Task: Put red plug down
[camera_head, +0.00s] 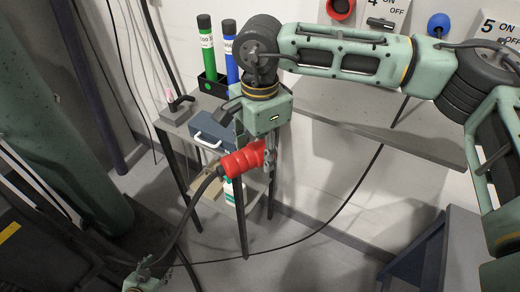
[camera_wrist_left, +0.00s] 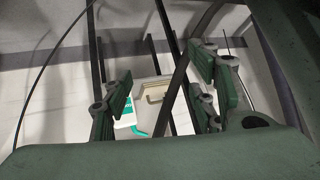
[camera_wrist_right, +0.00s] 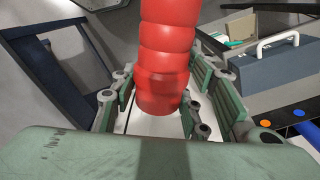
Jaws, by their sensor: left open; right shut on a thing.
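The red plug (camera_head: 242,160) is a ribbed red cylinder with a thick black cable running from its left end down toward the floor. My right gripper (camera_head: 268,152) is shut on the red plug near its right end and holds it in the air in front of a small side table. In the right wrist view the red plug (camera_wrist_right: 165,60) stands between the fingers of my right gripper (camera_wrist_right: 160,105). My left gripper (camera_head: 145,280) is low at the bottom of the head view. In the left wrist view my left gripper (camera_wrist_left: 160,100) is open with nothing between its fingers.
The side table (camera_head: 178,125) carries a blue-grey toolbox (camera_head: 212,130), and a green marker (camera_head: 206,48) and a blue marker (camera_head: 229,50) stand in a black holder. A grey shelf (camera_head: 360,125) runs along the wall at right. Numbered switches (camera_head: 382,22) are above it.

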